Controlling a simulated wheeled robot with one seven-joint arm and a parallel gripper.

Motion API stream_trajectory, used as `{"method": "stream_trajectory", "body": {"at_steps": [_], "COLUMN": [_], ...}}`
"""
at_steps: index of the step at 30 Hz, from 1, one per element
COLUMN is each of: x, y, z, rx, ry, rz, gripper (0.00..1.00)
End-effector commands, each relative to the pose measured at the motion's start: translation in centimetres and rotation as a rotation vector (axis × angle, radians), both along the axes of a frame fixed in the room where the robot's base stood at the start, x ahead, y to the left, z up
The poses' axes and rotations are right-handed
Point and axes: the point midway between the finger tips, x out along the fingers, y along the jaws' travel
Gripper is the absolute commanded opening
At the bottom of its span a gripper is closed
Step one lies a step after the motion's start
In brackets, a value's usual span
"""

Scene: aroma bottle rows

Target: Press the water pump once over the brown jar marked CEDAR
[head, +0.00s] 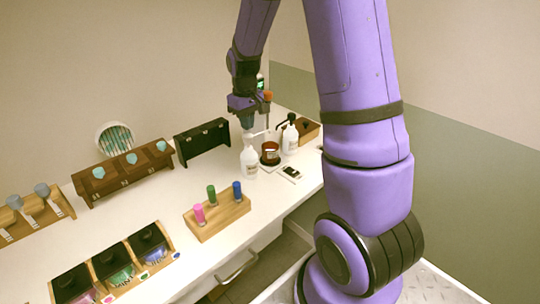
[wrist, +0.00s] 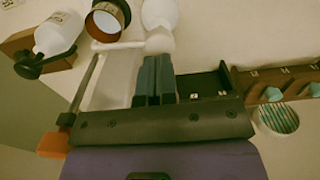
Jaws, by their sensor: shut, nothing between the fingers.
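A white bottle with a white pump (head: 249,160) stands on the counter; it also shows in the wrist view (wrist: 160,14). Its spout (wrist: 118,45) points toward the brown jar (head: 270,154), which is open, stands beside it and has a pale label too small to read; the jar also shows in the wrist view (wrist: 105,22). My gripper (head: 247,126) is directly above the white pump, fingers together and pointing down. In the wrist view the shut fingertips (wrist: 155,60) are close to the pump head; I cannot tell whether they touch it.
A white bottle with a black pump (head: 290,138) stands right of the jar, before a wooden box (head: 306,131). An orange-topped rod (head: 268,97) rises close beside my gripper. A black holder (head: 202,142) is left. A small device (head: 291,173) lies in front.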

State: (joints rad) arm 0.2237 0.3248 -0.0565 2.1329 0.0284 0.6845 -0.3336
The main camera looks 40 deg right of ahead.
Motion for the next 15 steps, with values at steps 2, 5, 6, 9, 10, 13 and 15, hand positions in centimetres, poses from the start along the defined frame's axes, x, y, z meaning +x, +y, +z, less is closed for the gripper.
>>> {"method": "stream_trajectory", "body": {"at_steps": [2, 5, 6, 9, 10, 13, 15], "x": [0.0, 0.0, 0.0, 0.0, 0.0, 0.0, 0.0], "y": [0.0, 0.0, 0.0, 0.0, 0.0, 0.0, 0.0], "z": [0.0, 0.0, 0.0, 0.4, 0.7, 1.6, 2.2], "rx": [0.000, 0.000, 0.000, 0.000, 0.000, 0.000, 0.000], "ry": [0.000, 0.000, 0.000, -0.001, -0.001, -0.002, -0.002], "rz": [0.000, 0.000, 0.000, 0.000, 0.000, 0.000, 0.000], "gripper": [0.00, 0.00, 0.00, 0.00, 0.00, 0.00, 0.00]}}
